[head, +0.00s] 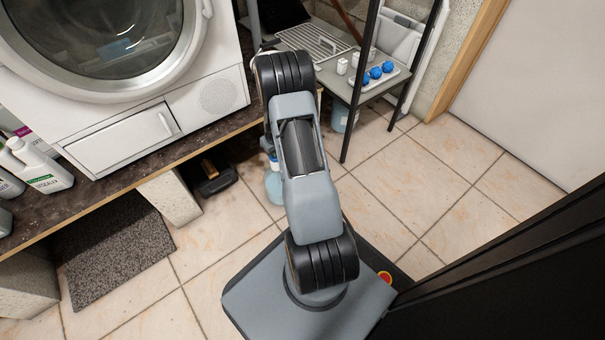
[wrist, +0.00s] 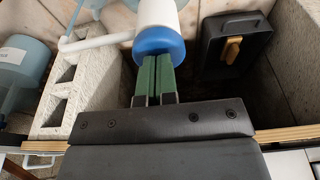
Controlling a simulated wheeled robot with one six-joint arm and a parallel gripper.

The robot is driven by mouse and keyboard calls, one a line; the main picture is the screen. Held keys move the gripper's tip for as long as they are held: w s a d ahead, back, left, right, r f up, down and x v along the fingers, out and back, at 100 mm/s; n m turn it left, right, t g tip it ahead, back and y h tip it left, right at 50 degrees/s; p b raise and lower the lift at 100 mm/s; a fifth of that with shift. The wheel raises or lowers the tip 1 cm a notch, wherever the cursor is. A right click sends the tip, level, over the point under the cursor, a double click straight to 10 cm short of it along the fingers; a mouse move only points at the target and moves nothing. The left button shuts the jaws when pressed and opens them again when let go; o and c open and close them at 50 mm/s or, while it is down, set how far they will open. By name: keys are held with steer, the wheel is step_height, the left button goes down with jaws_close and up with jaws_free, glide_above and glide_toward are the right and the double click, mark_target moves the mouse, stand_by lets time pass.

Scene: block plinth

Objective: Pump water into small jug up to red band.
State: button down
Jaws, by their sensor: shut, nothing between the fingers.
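My gripper (wrist: 154,82) is shut and empty. Its green fingers point at the round blue part (wrist: 158,47) of a white pump (wrist: 157,13) in the wrist view. The fingertips overlap that blue part; I cannot tell whether they touch it. A white spout (wrist: 98,40) runs left from the pump. A light blue bottle (head: 273,187) stands on the floor in the head view, partly behind my arm. A pale blue translucent container (wrist: 22,75) with a white label lies at the left of the wrist view. I cannot make out a red band or water level.
A hollow concrete block (wrist: 88,85) and a dark box with a brass-coloured handle (wrist: 233,50) flank the pump. The washing machine (head: 150,110) stands on a counter. Tiled floor (head: 440,170) is clear on the right.

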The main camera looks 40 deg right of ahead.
steer(key=shift+w+p+v, duration=0.2)
steer(key=shift+p+v, duration=0.5)
steer(key=shift+v, duration=0.35)
steer(key=shift+w+p+v, duration=0.25)
steer(key=shift+p+v, duration=0.45)
steer(key=shift+v, duration=0.3)
steer(key=shift+r, duration=0.15)
steer(key=p+v, duration=0.2)
steer(key=v, duration=0.1)
steer(key=w+p+v, duration=0.1)
steer(key=p+v, duration=0.1)
steer(key=shift+d+r, duration=0.15)
steer(key=shift+r, duration=0.35)
